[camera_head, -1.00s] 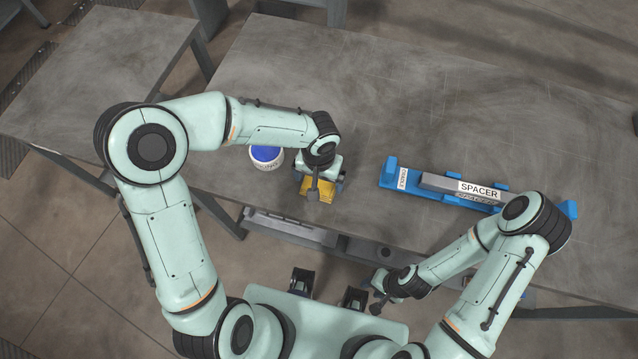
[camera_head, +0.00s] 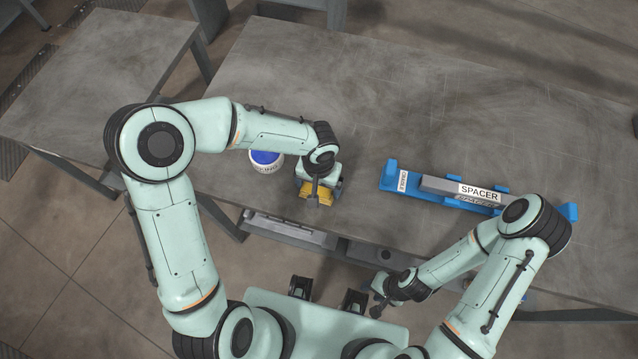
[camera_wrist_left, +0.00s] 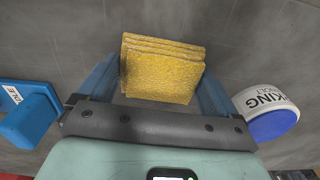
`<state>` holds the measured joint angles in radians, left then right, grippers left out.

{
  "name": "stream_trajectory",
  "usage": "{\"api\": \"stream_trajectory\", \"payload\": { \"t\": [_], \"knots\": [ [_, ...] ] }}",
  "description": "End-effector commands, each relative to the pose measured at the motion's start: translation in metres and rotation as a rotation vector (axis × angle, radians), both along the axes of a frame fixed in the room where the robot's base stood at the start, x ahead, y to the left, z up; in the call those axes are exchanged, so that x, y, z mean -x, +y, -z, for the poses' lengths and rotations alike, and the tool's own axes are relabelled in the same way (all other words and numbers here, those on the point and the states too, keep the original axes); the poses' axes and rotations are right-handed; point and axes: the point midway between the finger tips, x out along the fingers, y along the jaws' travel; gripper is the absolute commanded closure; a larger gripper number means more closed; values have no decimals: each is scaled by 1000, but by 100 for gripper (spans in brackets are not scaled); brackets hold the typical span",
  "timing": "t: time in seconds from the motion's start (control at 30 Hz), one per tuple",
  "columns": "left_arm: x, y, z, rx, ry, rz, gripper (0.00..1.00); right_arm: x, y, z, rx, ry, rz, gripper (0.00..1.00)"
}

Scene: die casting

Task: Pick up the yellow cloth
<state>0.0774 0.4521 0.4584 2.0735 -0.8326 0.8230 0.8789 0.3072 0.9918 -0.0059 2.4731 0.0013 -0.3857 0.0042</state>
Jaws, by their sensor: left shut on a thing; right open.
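The yellow cloth (camera_head: 318,196) is a folded, layered pad under my left gripper near the front edge of the table. In the left wrist view the cloth (camera_wrist_left: 163,68) sits between the two blue fingers. My left gripper (camera_wrist_left: 160,85) is shut on it. In the head view my left gripper (camera_head: 320,190) covers much of the cloth, and I cannot tell whether it is clear of the tabletop. My right gripper (camera_head: 378,300) is open and empty in front of the table edge, away from the cloth.
A white round tub with a blue lid (camera_head: 265,160) stands just left of the cloth. A blue cradle (camera_head: 402,180) holding a grey spacer bar (camera_head: 450,187) lies to the right. The grey table (camera_head: 420,100) is clear behind them. A second table (camera_head: 100,70) stands at left.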

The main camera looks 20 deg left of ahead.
Motion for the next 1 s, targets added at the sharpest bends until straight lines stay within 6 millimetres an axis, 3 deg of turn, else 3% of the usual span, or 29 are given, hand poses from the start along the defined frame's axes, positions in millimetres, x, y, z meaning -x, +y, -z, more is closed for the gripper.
{"api": "stream_trajectory", "payload": {
  "t": [0.27, 0.5, 0.7, 1.0],
  "knots": [
    [-2, -1, -45, 2, -10, 0, 37, -4, 0, -7, -1, -5, 0, 57],
    [-2, -1, -117, 2, -11, 0, 37, -11, 0, -17, 0, -12, 0, 57],
    [-2, -1, -165, 3, -8, 1, 37, -15, 0, -24, 0, -17, -1, 57],
    [-1, -1, -195, 1, -3, 2, 37, -18, 0, -28, 0, -20, -1, 57]
  ]
}}
